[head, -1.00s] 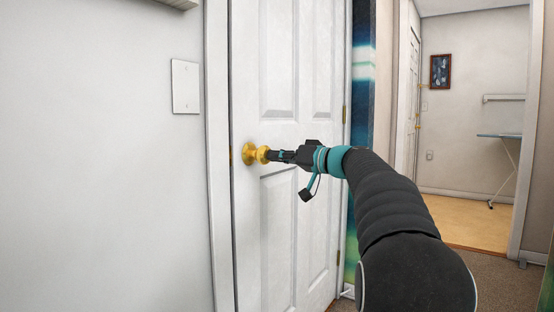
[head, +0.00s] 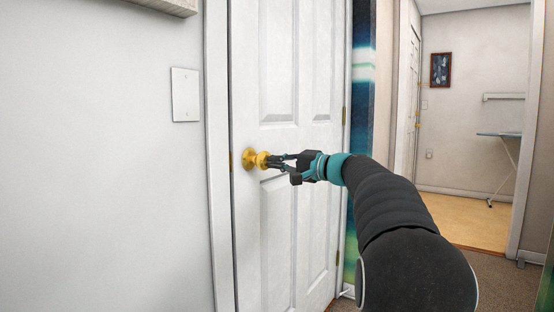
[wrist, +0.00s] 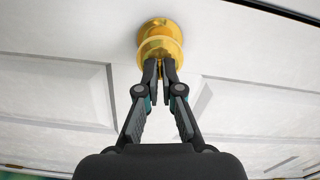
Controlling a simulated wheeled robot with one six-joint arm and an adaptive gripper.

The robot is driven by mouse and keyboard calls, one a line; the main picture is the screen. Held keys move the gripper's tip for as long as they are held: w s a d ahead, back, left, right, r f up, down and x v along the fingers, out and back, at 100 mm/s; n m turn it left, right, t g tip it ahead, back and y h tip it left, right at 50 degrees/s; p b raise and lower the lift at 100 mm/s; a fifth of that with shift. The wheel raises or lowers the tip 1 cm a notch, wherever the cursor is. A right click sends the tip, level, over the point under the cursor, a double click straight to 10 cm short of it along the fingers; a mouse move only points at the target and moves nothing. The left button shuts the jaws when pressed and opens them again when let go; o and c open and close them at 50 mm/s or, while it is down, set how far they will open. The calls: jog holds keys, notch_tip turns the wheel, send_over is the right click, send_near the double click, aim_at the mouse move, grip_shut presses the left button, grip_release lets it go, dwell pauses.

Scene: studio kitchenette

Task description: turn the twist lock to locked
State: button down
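A round brass knob (head: 250,159) sits on the left side of a white door. It also shows at the top middle of the wrist view (wrist: 160,38). The twist lock (wrist: 161,72) is a small gold piece at the front of the knob, mostly covered by my fingers; its exact angle cannot be read. My gripper (wrist: 161,66) is right at the knob's front, its two fingertips close together on either side of the twist lock. In the head view my gripper (head: 275,160) reaches the knob from the right.
The white door (head: 290,60) is closed in its frame. A blank wall plate (head: 185,95) is on the wall to the left. To the right an open doorway leads to a room with an ironing board (head: 500,135).

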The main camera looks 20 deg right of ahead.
jog(key=shift+m+p, duration=0.4)
jog(key=shift+m, duration=0.6)
jog(key=c, duration=1.3)
grip_release()
jog(key=shift+c, duration=0.2)
jog(key=shift+s+d, duration=0.1)
jog(key=v, duration=1.1)
jog(key=shift+s+d, duration=0.2)
jog(key=shift+s, duration=0.15)
